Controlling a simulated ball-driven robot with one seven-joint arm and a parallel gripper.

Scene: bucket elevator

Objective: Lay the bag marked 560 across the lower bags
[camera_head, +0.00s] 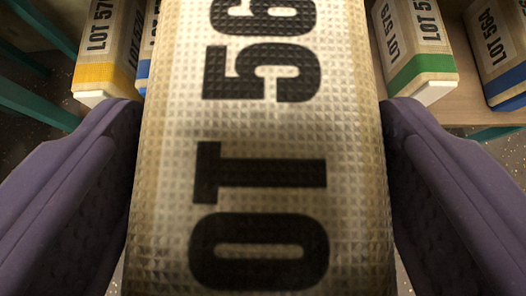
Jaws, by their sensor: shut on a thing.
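A large pale woven bag (260,130) fills the middle of the head camera view. Big dark print on it reads "OT 56", and the rest of the number is cut off at the top edge. My gripper (260,180) has its two purple fingers on the left and right sides of this bag, shut on it. The bag's ends are out of frame.
A bag with a blue band marked LOT 564 (497,45) lies at the far right. A sliver of another blue-banded bag (146,62) shows beside the held bag. A wooden shelf surface (465,100) and teal frame bars (35,100) show, with dark speckled floor below.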

